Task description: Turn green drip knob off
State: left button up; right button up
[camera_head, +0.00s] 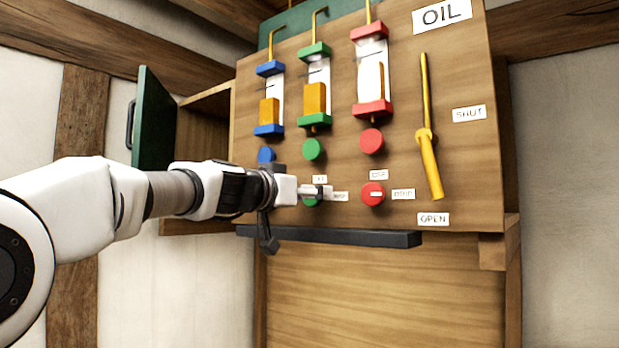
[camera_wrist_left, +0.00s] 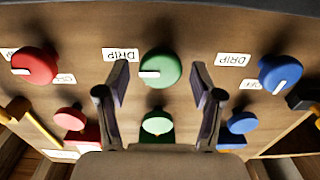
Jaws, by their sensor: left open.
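The green drip knob (camera_wrist_left: 160,69) is a round knob low on the wooden oil panel. Its white mark points left in the left wrist view, towards a DRIP label (camera_wrist_left: 120,54). In the head view the knob (camera_head: 312,201) is mostly hidden behind my left gripper (camera_head: 318,192). My left gripper (camera_wrist_left: 160,88) is open, one finger on each side of the green knob, with gaps to it showing in the wrist view. Whether the fingertips reach past the knob's face is hard to tell. My right gripper is not in view.
A red drip knob (camera_head: 373,194) and a blue one (camera_wrist_left: 281,73) flank the green knob. A second green knob (camera_head: 314,149) sits above it. A dark ledge (camera_head: 350,237) runs below, a yellow lever (camera_head: 430,165) is at right, and an open green door (camera_head: 153,120) at left.

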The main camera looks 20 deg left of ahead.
pick_arm(q)
jog(key=shift+w+d+f, duration=0.1)
jog(key=shift+w+f, duration=0.05)
jog(key=shift+w, duration=0.35)
jog(key=shift+s, duration=0.3)
jog(key=c, duration=0.4)
jog(key=shift+s, duration=0.1)
jog(key=c, duration=0.7)
